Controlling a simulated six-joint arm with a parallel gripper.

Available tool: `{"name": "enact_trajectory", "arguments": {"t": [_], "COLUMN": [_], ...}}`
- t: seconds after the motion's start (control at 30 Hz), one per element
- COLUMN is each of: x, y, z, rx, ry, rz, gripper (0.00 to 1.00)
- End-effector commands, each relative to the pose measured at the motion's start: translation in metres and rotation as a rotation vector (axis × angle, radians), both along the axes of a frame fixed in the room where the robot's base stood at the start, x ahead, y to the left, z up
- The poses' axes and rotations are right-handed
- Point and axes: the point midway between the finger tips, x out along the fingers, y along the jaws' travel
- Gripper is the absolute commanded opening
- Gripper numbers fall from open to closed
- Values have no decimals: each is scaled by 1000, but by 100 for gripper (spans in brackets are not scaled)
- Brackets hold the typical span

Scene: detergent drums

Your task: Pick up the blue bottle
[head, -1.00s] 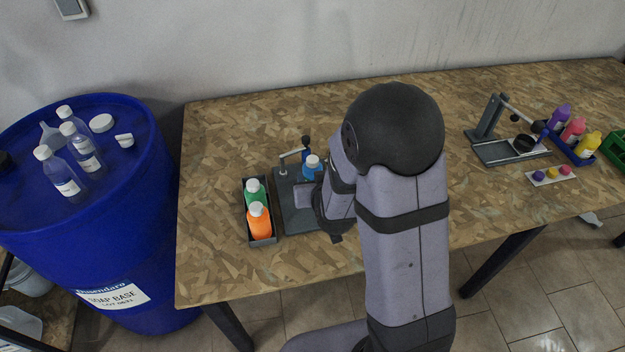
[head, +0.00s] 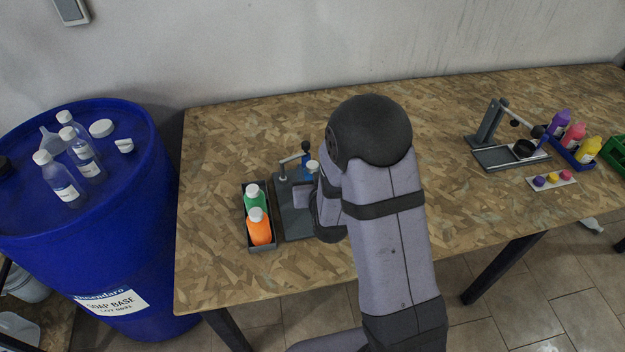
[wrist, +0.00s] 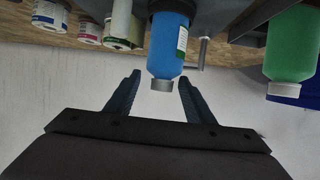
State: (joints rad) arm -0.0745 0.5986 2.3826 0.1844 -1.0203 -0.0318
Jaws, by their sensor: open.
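The blue bottle (head: 307,173) stands on a small grey press-like stand (head: 293,223) on the table, and my arm hides much of it in the head view. In the wrist view the picture is upside down, and the blue bottle (wrist: 168,45) hangs with its grey cap (wrist: 163,85) downward. My gripper (wrist: 160,82) is open, with one dark finger on each side of the cap end. The fingers do not appear to touch the bottle. In the head view my gripper is mostly hidden behind my arm.
A grey tray (head: 263,247) beside the stand holds a green bottle (head: 254,197) and an orange bottle (head: 259,228). The green bottle is close on the right in the wrist view (wrist: 291,45). Several white containers (wrist: 122,22) show at upper left there. A blue drum (head: 120,230) stands left of the table.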

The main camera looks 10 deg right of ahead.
Motion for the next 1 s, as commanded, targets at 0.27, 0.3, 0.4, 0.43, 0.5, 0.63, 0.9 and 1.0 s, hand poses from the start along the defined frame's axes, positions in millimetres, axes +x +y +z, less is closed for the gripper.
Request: {"name": "enact_trajectory", "arguments": {"t": [0.27, 0.3, 0.4, 0.43, 0.5, 0.63, 0.9, 1.0], "x": [21, 26, 37, 39, 44, 49, 50, 50], "y": [0, 0, 0, -1, -1, -2, -1, -1], "z": [-2, -3, -8, -9, -12, -14, -15, -15], "rx": [0, 0, 0, 0, 0, 0, 0, 0], "ry": [0, 1, 2, 1, 1, 0, 0, 0], "rz": [0, -1, -1, -1, -1, -1, 0, 0], "gripper": [49, 49, 49, 49, 49, 49, 42, 18]}}
